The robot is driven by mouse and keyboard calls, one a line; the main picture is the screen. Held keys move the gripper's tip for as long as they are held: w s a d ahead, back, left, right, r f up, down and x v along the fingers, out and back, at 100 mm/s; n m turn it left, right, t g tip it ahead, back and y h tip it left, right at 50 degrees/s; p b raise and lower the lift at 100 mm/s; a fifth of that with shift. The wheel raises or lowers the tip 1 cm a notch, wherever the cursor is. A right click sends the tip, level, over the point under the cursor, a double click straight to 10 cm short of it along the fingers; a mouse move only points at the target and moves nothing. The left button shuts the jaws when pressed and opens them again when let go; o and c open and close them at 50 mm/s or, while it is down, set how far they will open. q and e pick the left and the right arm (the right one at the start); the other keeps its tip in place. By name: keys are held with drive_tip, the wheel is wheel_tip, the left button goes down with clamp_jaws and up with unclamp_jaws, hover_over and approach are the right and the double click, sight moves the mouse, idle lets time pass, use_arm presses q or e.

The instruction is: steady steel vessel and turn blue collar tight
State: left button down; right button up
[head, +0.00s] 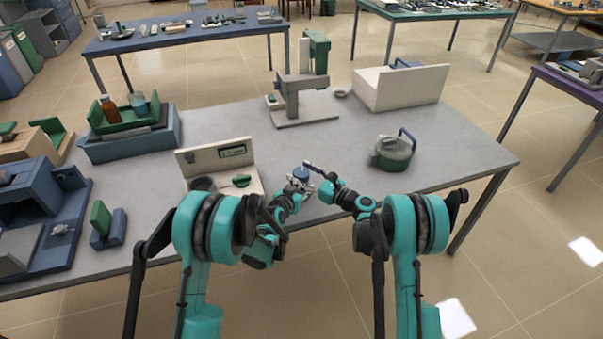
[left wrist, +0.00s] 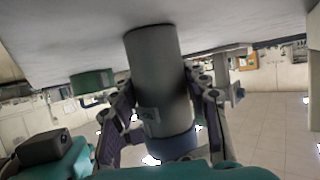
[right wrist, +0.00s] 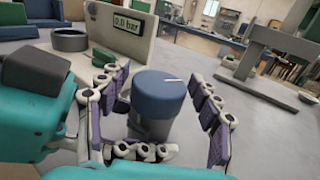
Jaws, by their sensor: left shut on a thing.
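The steel vessel (left wrist: 158,70) is a grey cylinder standing on the grey table, shown upside down in the left wrist view. The blue collar (right wrist: 160,84) is a round cap on its top with a white line mark; it also shows in the head view (head: 302,173). My left gripper (left wrist: 162,100) is shut on the vessel's body, a finger on each side. My right gripper (right wrist: 160,98) is open, its fingers on either side of the collar with gaps visible. Most of the vessel is hidden behind the collar and grippers in the head view.
A cream panel (head: 218,155) with a display reading 0.0 bar stands just left of the vessel. A grey stand (head: 300,98) is behind. A green kettle-like pot (head: 391,155) stands to the right. The table (head: 450,140) is clear between vessel and pot.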

sight(301, 172)
drive_tip(key=c, duration=0.7)
drive_tip(key=shift+a+m+t+h, duration=0.1)
drive_tip(key=shift+m+t+h, duration=1)
drive_tip(key=shift+t+h, duration=0.1)
drive_tip(key=shift+c, duration=0.2)
drive_tip(key=shift+m+t+h, duration=0.5)
drive_tip(key=shift+h, duration=0.2)
drive_tip(key=o, duration=1.2)
wheel_tip(301, 172, up, 10)
